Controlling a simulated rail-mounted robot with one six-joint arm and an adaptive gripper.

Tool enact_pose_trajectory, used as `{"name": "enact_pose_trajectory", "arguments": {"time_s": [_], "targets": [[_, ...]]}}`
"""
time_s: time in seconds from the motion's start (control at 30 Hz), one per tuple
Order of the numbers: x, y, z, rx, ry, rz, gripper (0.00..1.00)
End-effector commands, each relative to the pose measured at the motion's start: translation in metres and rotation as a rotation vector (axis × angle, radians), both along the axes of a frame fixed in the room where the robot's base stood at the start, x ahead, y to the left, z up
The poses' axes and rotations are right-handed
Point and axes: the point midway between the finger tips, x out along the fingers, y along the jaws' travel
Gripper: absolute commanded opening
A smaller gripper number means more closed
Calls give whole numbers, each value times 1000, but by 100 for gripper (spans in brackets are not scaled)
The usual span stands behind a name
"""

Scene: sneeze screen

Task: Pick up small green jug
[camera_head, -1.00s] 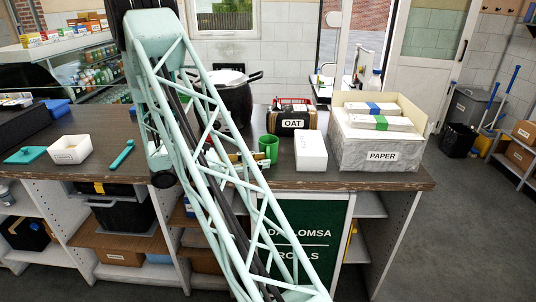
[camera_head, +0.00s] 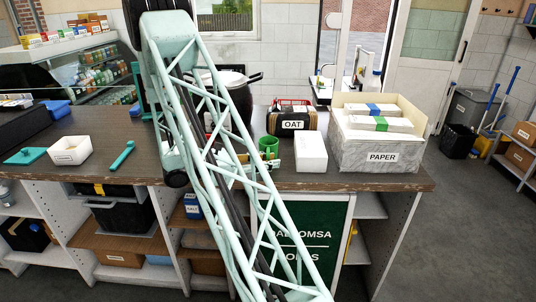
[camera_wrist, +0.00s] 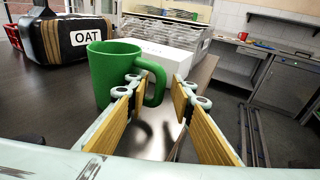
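The small green jug (camera_head: 268,145) stands upright on the dark counter (camera_head: 305,180), left of a white box. In the wrist view the jug (camera_wrist: 106,72) is large and close, with its handle on the right side. My gripper (camera_wrist: 163,90) is open, with tan pads on both fingers. In the wrist view the handle appears in the gap between the fingertips; I cannot tell how deep it sits between them. The left finger overlaps the jug's lower body in the picture. In the head view my arm's lattice partly hides the gripper (camera_head: 262,163).
The white box (camera_head: 311,152) and a grey container labelled PAPER (camera_head: 380,162) stand to the right. A black-and-tan OAT container (camera_head: 291,122) is behind the jug. A large pot (camera_head: 238,92) is behind my arm. Dark counter surface is clear left of the jug in the wrist view.

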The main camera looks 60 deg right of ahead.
Motion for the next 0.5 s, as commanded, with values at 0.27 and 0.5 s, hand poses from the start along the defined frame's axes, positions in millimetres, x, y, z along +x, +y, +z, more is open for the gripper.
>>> {"name": "enact_pose_trajectory", "arguments": {"time_s": [0.27, 0.5], "targets": [[0, 0, 0, 0, 0, 0, 13], [0, 0, 0, 0, 0, 0, 0]]}}
